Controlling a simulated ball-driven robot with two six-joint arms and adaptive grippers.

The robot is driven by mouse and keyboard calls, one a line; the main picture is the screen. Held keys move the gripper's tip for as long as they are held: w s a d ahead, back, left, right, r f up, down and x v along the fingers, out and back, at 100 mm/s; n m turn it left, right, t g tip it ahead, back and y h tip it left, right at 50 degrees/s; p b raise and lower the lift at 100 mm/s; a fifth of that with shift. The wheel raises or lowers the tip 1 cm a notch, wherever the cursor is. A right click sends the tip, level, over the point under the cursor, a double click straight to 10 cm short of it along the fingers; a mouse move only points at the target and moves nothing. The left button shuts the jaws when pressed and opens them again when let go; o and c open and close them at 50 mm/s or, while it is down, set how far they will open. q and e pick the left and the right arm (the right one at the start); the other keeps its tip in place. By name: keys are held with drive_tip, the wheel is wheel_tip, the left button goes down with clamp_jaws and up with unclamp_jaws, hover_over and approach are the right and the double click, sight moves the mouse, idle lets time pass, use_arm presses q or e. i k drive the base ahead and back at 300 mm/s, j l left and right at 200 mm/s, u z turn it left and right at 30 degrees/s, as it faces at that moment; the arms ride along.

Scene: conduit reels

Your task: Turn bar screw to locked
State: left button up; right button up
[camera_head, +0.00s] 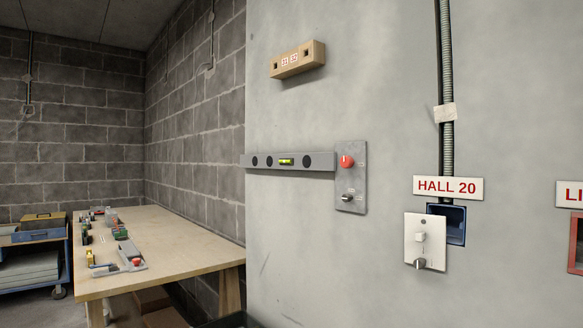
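A grey level bar (291,161) with a green vial (286,161) and dark round holes sits nearly horizontal on the pale wall. Its right end meets a grey plate (351,190). The plate carries a red knob (347,161) beside the bar's end and a small dark-and-silver turn piece (348,197) lower down. Small markings beside both are too small to read, so I cannot tell which is the bar screw or whether it is locked. Neither of my grippers is in view.
A tan block (297,60) is mounted above the bar. A white switch plate (425,241) partly covers a blue box (455,223) under a HALL 20 sign (448,188) and a vertical conduit (446,90). A cluttered wooden table (185,240) and blue cart (35,262) stand left.

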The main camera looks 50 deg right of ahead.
sight(347, 198)
drive_tip(key=i+l+z, duration=0.1)
drive_tip(key=z, duration=1.6)
drive_tip(key=i+l, duration=0.05)
drive_tip(key=l, duration=0.05)
